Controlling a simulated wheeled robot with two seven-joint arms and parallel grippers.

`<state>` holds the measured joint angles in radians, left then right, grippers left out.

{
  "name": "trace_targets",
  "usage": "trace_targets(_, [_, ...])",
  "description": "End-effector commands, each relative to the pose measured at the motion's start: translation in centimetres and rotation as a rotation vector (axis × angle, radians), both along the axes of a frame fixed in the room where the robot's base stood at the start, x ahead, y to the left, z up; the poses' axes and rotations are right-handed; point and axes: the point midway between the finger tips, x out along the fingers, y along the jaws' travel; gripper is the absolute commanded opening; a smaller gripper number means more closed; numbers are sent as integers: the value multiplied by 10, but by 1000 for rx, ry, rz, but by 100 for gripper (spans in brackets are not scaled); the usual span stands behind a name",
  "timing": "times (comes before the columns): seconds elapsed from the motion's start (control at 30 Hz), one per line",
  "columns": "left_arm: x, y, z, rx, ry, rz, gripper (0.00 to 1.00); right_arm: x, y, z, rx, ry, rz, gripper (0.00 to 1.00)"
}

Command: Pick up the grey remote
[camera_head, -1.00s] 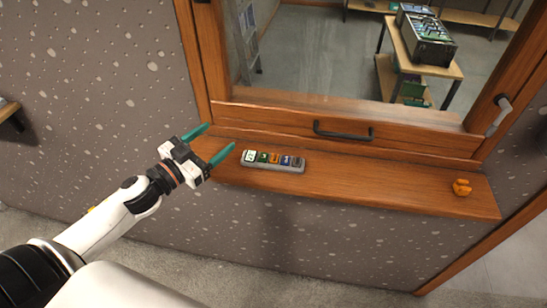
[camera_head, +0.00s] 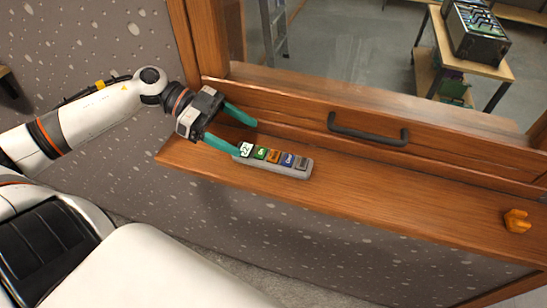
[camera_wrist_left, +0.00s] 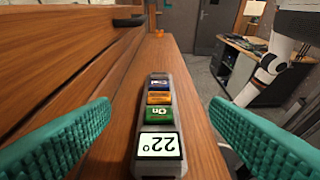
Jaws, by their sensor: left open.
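The grey remote (camera_head: 301,165) lies on the wooden sill, with a white "22°" display at its left end and green, orange, blue and grey buttons along it. My left gripper (camera_head: 243,135) is open at the remote's left end, its two teal fingers apart. In the left wrist view the remote (camera_wrist_left: 161,97) runs lengthwise away from me, between the open fingers (camera_wrist_left: 158,145), with bare wood showing on both sides of it. It is not gripped. My right gripper is not seen in either view.
The wooden sill (camera_head: 400,213) runs to the right, mostly clear. A small orange object (camera_head: 516,221) sits at its right end. A dark handle (camera_head: 368,129) sticks out from the window frame behind the remote. Beyond the glass stands a wooden bench (camera_head: 475,62) with equipment.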

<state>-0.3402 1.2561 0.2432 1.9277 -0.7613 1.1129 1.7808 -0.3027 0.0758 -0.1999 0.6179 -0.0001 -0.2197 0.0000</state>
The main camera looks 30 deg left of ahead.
Motion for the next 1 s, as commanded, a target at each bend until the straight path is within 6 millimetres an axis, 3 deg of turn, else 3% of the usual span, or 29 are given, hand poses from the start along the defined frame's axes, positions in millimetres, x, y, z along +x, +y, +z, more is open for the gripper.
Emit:
trace_targets(0.03, [2, -7, -1, -3, -5, -2, 71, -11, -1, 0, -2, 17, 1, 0])
trace_targets(0.13, [5, -19, -6, -5, -4, 1, 71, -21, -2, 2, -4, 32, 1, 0])
trace_targets(0.5, [9, -44, -21, -7, -3, 1, 71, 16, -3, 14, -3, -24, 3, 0])
trace_targets(0.73, [13, -70, -40, -7, -3, 1, 71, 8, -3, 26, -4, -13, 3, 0])
trace_targets(1.0, [14, -75, -45, -2, -3, 0, 71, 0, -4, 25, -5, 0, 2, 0])
